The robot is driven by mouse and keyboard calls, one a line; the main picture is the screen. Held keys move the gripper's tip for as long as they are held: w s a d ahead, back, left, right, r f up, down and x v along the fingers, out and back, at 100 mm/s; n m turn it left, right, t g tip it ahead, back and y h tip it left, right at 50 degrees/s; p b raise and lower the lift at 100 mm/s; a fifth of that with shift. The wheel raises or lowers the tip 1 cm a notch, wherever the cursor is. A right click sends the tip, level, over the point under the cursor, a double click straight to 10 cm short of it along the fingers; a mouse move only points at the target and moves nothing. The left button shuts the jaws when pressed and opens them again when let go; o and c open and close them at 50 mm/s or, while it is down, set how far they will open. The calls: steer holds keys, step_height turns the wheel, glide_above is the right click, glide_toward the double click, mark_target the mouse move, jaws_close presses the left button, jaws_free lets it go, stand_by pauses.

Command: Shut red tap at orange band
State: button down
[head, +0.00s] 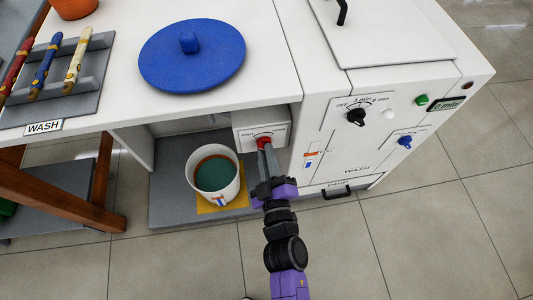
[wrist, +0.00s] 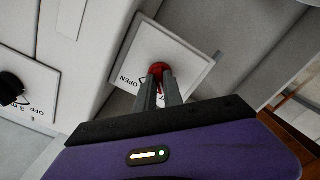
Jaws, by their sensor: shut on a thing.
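The red tap (head: 264,142) sits on a white plate under the counter; it also shows in the wrist view (wrist: 157,68). My gripper (head: 263,148) is shut on the tap, its two grey fingers reaching it from the front. The fingers cover part of the tap and of the plate's lettering; "OPEN" is readable in the wrist view. A white bucket (head: 229,190) stands left of the tap and holds dark green liquid (head: 216,175). An orange-brown band (head: 211,156) shows on its inner wall just above the liquid at the far side. No stream from the tap is visible.
The bucket stands on a yellow square (head: 224,209) on a grey shelf. At right, the white cabinet has a black knob (head: 355,117), a blue knob (head: 405,142) and a gauge with an orange mark (head: 311,154). A blue lid (head: 192,60) lies on the counter.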

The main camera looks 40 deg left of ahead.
steer(key=shift+n, duration=0.3)
steer(key=c, duration=1.5)
jaws_free()
steer(key=shift+o, duration=0.2)
steer(key=p+v, duration=0.2)
steer(key=v, duration=0.5)
steer(key=shift+s+d, duration=0.25)
steer(key=shift+d, duration=0.05)
